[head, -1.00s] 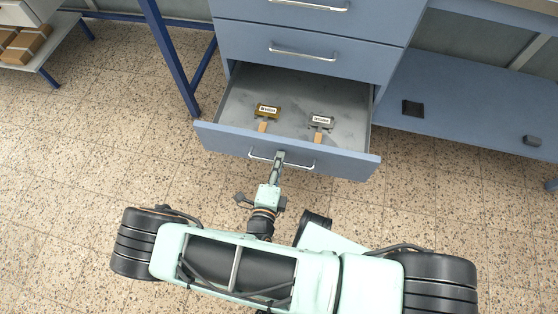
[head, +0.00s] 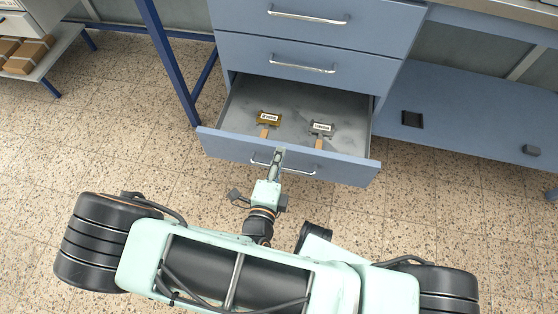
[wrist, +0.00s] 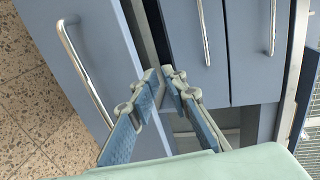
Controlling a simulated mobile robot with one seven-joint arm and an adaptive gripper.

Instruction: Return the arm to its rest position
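My gripper (head: 279,151) is in front of the pulled-out drawer (head: 216,141), over its front panel in the head view. In the wrist view my gripper (wrist: 163,74) has a narrow gap between its two fingertips, with nothing between them. The drawer's bar handle (wrist: 84,75) lies to the left of the fingers there, apart from them. In the head view my arm reaches from my body toward the drawer front. Whether the fingertips touch the drawer front cannot be told.
Two labelled stamps with wooden handles, one brass (head: 269,118) and one grey (head: 320,128), lie in the open drawer. Closed drawers (head: 330,50) are above it. A blue shelf (head: 450,125) is at right and a blue table leg (head: 165,60) at left.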

